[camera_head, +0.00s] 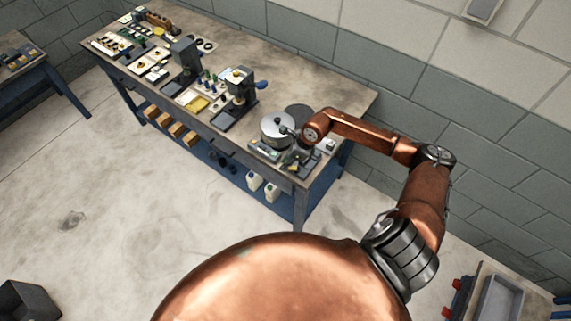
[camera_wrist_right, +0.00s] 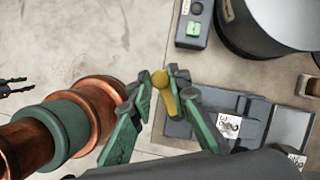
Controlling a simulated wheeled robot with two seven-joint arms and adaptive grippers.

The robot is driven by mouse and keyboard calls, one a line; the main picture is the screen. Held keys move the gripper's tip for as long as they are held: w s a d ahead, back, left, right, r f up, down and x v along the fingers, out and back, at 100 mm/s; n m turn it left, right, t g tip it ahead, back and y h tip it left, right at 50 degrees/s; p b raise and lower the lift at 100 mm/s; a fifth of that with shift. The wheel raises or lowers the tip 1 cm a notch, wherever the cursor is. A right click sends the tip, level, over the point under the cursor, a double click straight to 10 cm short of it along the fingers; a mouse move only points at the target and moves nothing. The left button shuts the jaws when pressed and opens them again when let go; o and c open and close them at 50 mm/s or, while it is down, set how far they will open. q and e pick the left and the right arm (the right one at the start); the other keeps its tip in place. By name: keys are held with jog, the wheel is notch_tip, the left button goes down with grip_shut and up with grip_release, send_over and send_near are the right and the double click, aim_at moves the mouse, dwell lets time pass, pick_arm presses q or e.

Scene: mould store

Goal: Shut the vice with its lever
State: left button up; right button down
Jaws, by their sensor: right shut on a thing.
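In the right wrist view my right gripper (camera_wrist_right: 160,112) has its green-padded fingers closed on a yellow lever (camera_wrist_right: 163,88). The lever stands out between the fingertips, and its lower end is hidden by them. The grey vice (camera_wrist_right: 220,103) shows just right of the fingers, a flat stepped body beside white marked labels. How far its jaws are apart cannot be told. In the head view my right gripper (camera_head: 294,147) is small and partly hidden at the near right end of the bench. My left gripper is not clear; a small dark two-pronged shape at the wrist view's left edge may be it.
The long bench (camera_head: 340,95) runs along the block wall. A round metal drum (camera_head: 277,130) stands close beside the gripper, with a dark disc (camera_head: 298,115) behind. A black press (camera_head: 240,88) and several small parts fill the bench further left.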

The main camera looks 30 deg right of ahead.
aim_at(297, 171)
jog(key=shift+d+f, duration=0.1)
pick_arm(q)
jog(key=shift+f, duration=0.35)
pick_arm(e)
jog(key=c, duration=1.8)
grip_release()
jog(key=shift+s, duration=0.1)
pick_arm(q)
jog(key=shift+a, duration=0.1)
pick_arm(e)
jog(key=v, duration=1.2)
